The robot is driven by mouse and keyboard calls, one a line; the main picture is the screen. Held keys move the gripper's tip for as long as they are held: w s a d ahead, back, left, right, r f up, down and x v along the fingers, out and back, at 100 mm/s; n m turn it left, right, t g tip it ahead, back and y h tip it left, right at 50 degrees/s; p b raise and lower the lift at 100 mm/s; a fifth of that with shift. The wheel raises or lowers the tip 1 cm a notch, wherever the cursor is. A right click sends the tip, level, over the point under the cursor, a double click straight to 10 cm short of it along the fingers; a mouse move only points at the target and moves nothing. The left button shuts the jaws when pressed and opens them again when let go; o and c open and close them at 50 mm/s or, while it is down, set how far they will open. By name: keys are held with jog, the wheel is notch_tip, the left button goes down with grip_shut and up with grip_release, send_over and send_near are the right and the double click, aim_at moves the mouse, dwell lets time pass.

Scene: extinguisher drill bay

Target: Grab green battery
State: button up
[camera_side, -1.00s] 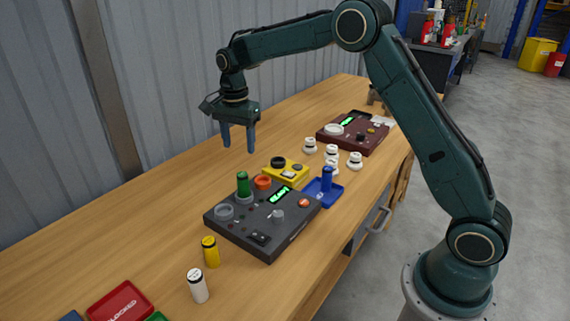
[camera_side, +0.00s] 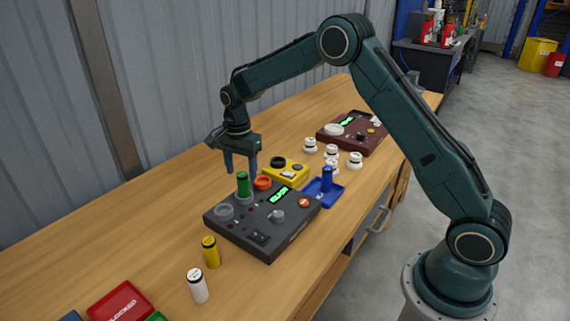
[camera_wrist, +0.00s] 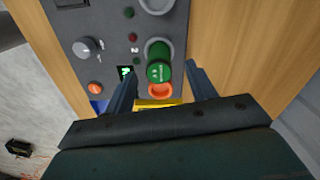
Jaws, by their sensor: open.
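The green battery (camera_side: 242,184) stands upright in a round socket on the dark grey control panel (camera_side: 262,246). My gripper (camera_side: 240,168) is open and empty. In the side view its fingertips are close to the battery's top, and the gap between them cannot be judged exactly. In the wrist view my gripper (camera_wrist: 158,80) has one finger on each side of the battery's line.
A yellow device (camera_side: 286,172) with an orange ring and a blue tray (camera_side: 335,196) holding a blue battery (camera_side: 326,178) stand beside the panel. A yellow battery (camera_side: 211,252) and a white battery (camera_side: 198,286) stand in front. A maroon panel (camera_side: 340,140) and several white pieces are behind.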

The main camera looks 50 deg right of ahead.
aim_at(242, 174)
jog(key=shift+f, duration=2.4)
jog(key=c, duration=1.2)
jog(key=shift+o, duration=0.2)
jog(key=shift+r, duration=0.2)
notch_tip(242, 174, up, 20)
jog(key=shift+f, duration=0.15)
